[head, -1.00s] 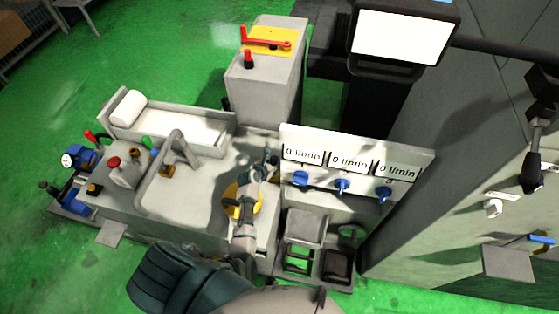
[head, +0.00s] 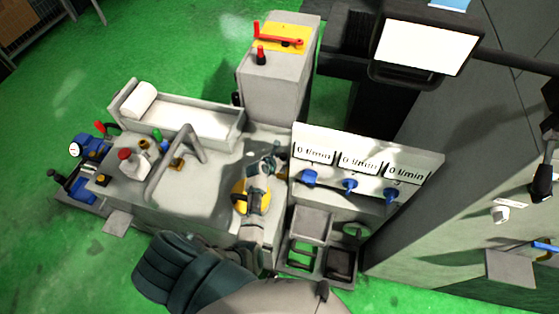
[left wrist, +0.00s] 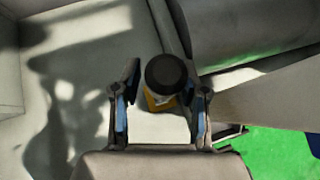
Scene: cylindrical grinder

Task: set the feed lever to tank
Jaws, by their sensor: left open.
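A red lever (head: 280,40) lies across a yellow plate on top of a grey pedestal, with a small red knob beside it. A black round knob (left wrist: 166,75) over a yellow base (left wrist: 160,102) shows in the left wrist view. No readable label tells me which of them is the feed lever. My left gripper (head: 271,163) reaches over the grey bench, left of the flow panel. In the left wrist view my left gripper (left wrist: 160,108) is open, its fingers on either side of the knob. I cannot tell whether they touch it. My right gripper is not in view.
A white panel (head: 372,150) with l/min readouts and blue valve knobs stands close to the right of the gripper. A bent grey pipe (head: 190,145) rises from the bench at left. A screen (head: 425,42) stands behind, and a grey cabinet (head: 480,140) at right.

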